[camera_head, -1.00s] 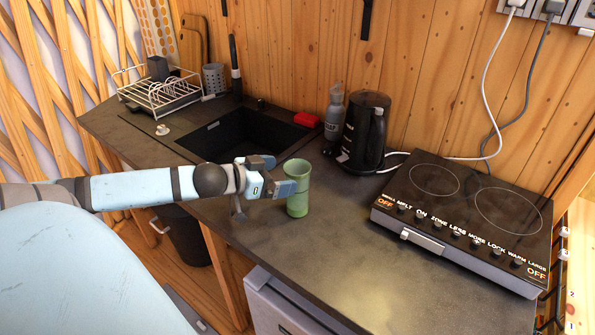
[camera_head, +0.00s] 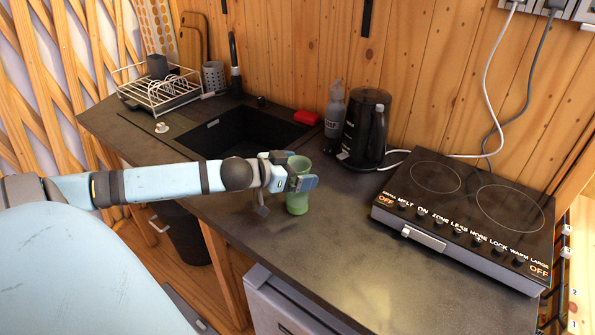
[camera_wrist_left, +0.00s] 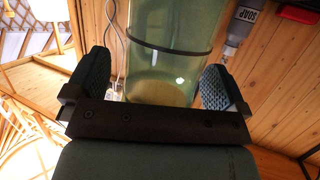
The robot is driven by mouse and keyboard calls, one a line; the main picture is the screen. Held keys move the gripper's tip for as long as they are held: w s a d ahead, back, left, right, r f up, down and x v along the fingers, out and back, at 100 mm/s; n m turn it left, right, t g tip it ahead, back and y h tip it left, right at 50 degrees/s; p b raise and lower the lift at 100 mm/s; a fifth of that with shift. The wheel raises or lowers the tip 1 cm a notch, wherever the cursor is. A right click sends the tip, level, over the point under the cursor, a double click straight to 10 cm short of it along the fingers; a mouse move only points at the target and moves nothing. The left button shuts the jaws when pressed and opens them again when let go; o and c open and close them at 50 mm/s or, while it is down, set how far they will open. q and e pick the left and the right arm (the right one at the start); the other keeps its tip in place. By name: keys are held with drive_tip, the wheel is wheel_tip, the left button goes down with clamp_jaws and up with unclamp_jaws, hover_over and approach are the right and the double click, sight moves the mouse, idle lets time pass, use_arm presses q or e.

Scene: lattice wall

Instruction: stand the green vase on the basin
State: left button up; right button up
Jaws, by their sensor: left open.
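The green vase (camera_head: 297,204) stands upright on the dark countertop, in front of the sink. My left gripper (camera_head: 300,183) is at the vase, with its fingers partly covering the vase's middle in the head view. In the left wrist view the green vase (camera_wrist_left: 170,55) stands between the two open fingers of the left gripper (camera_wrist_left: 160,88), with a gap visible at each side. The basin (camera_head: 240,132) is the black sink set into the counter, behind my left forearm, and its near part is partly hidden. My right gripper is not in view.
A black kettle (camera_head: 364,128) and a soap bottle (camera_head: 335,112) stand behind the vase. A red item (camera_head: 307,117) lies by the sink. The hob (camera_head: 465,215) is at the right, the dish rack (camera_head: 160,88) at the far left. Counter between vase and hob is clear.

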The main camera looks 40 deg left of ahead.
use_arm(q)
drive_tip(key=c, duration=1.4)
drive_tip(key=shift+r, duration=0.15)
